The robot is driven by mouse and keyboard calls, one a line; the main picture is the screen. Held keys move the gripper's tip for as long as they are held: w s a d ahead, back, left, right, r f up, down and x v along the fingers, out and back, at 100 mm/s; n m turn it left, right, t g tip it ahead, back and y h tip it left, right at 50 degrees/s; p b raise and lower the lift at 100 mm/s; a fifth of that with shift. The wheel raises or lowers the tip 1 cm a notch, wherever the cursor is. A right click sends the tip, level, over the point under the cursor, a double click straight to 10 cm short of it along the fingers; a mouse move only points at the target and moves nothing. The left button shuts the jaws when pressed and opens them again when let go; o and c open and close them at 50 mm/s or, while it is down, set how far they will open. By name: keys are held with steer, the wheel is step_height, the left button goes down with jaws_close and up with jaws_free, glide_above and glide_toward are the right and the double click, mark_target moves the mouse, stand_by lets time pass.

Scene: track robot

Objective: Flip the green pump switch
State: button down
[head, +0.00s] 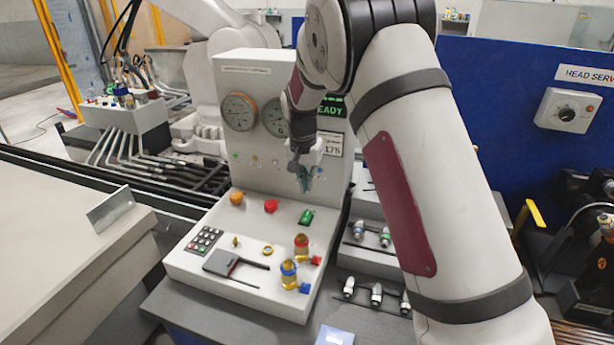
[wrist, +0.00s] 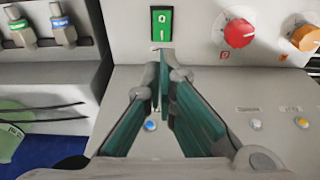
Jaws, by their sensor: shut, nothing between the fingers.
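The green pump switch (head: 306,216) is a small rocker on the sloped front deck of the white control console (head: 255,62). In the wrist view the green switch (wrist: 161,24) stands just beyond my fingertips, almost in line with them, with a white mark on its face. My gripper (head: 305,185) hangs above and behind the switch in the head view, in front of the upright panel. In the wrist view my gripper (wrist: 163,62) has its fingertips together with nothing between them. A small gap shows between the tips and the switch; I cannot tell its depth.
A red knob (wrist: 238,33) and an orange knob (wrist: 305,37) sit right of the switch in the wrist view. Gauges (head: 239,111) are on the upright panel. A keypad (head: 204,240) and valves (head: 288,275) are on the deck. Hose fittings (head: 376,293) lie right of the console.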

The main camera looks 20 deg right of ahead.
mark_target(309, 213)
steer(key=f, duration=0.3)
steer(key=w+f+p, duration=0.1)
steer(key=f, duration=0.2)
steer(key=d+f, duration=0.1)
steer(key=f, duration=0.2)
steer(key=shift+w, duration=0.25)
steer(key=b, duration=0.1)
steer(key=f+b, duration=0.1)
steer(key=shift+w+d+f+g+y+b, duration=0.15)
steer(key=shift+w+g+y+b, duration=0.15)
steer(key=shift+w+g, duration=0.1)
steer(key=shift+s+p, duration=0.35)
steer(key=shift+p, duration=0.05)
steer(key=shift+s, duration=0.1)
steer(key=shift+s+a+r+p, duration=0.4)
steer(key=shift+s+a+r, duration=0.05)
steer(key=shift+s+r, duration=0.05)
step_height(309, 213, up, 14)
steer(key=s+a, duration=0.1)
steer(key=s, duration=0.1)
steer(key=shift+a+f+b, duration=0.15)
steer(key=shift+a+b, duration=0.1)
steer(key=shift+b, duration=0.1)
